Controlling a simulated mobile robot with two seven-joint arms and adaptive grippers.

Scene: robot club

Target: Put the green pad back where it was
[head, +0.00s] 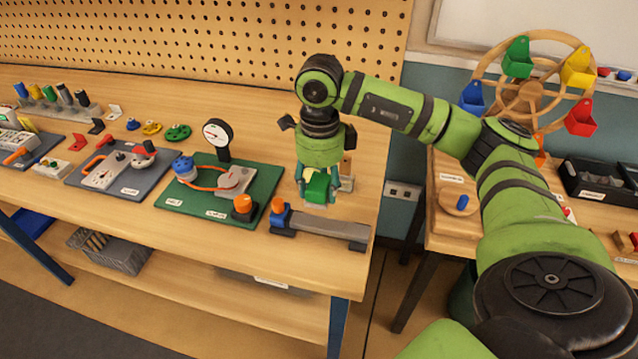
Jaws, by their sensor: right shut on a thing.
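My right gripper (318,193) points down above the right end of the wooden workbench. It is shut on the green pad (318,186), a small bright green piece between the teal fingers. The fingers hide part of the pad. The pad is just right of the green board and behind the grey bar with the blue and orange end. I cannot tell whether it touches the bench. My left gripper is not in view.
A green board (262,187) bears a gauge (217,136) and a pump-like part. The grey bar (318,226) lies at the bench front. A small pale bracket (347,182) stands behind my gripper. A second table with a wooden wheel (524,98) is at right.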

